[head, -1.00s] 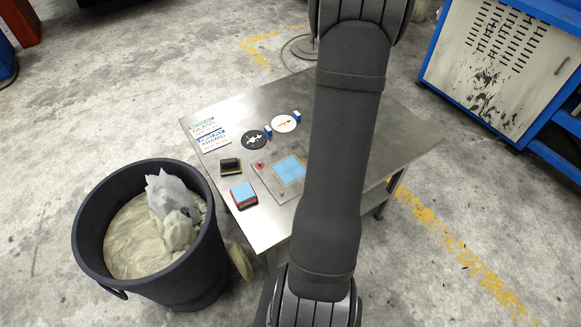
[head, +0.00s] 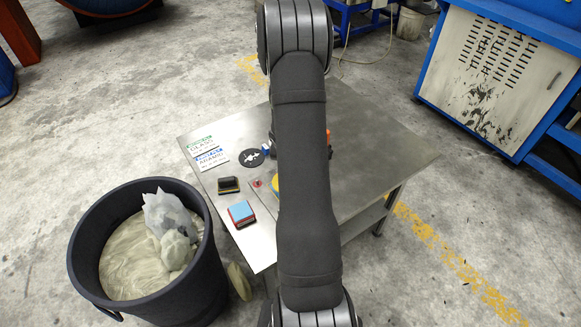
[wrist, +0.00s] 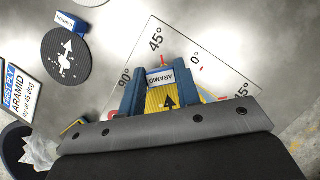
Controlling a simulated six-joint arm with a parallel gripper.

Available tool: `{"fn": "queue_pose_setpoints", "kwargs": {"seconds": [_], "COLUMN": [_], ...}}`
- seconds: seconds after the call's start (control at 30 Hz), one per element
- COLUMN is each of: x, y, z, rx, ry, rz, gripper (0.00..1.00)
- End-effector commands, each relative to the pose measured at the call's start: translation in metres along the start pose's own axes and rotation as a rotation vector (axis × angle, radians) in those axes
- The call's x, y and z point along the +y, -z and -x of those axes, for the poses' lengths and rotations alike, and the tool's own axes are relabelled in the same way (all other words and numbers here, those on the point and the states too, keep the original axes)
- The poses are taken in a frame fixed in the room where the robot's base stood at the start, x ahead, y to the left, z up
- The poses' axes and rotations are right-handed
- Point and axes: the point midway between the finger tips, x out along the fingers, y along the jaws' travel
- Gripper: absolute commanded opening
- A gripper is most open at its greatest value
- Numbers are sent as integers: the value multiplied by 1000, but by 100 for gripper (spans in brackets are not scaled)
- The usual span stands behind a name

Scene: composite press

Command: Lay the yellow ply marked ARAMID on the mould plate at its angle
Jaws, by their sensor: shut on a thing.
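In the wrist view my gripper (wrist: 159,84) is shut on the yellow ply (wrist: 157,99), between two blue fingers. The ply's white tag reads ARAMID, and a black arrow shows on it. The ply is over the pale mould plate (wrist: 165,40), which has marks for 90°, 45° and 0° along its edges. I cannot tell whether the ply touches the plate. In the head view my arm hides the gripper and most of the plate; a yellow patch (head: 276,184) shows beside the arm. A card (wrist: 17,99) reads FIRST PLY, ARAMID, lay at 45 deg.
A black disc tagged CARBON (wrist: 66,55) lies beside the plate, with a white disc (wrist: 90,2) partly in view. A black block (head: 229,185) and a blue-topped red block (head: 241,213) stand left of the plate. A dark bin (head: 84,250) stands by the table (head: 385,165).

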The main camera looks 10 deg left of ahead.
Motion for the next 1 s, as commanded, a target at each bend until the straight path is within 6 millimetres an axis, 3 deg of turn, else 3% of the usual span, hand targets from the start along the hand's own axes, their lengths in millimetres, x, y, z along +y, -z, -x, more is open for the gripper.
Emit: {"fn": "queue_pose_setpoints", "kwargs": {"seconds": [0.2, 0.63, 0.67, 0.77, 1.0], "x": [0, -1, -1, -1, -1], "y": [10, 12, 12, 12, 12], "z": [-23, -28, -28, -28, -27], "rx": [2, 2, 2, 2, 2], "ry": [0, 0, 0, 0, 0], "rz": [2, 2, 1, 1, 1], "gripper": [7, 7, 32, 52, 52]}}
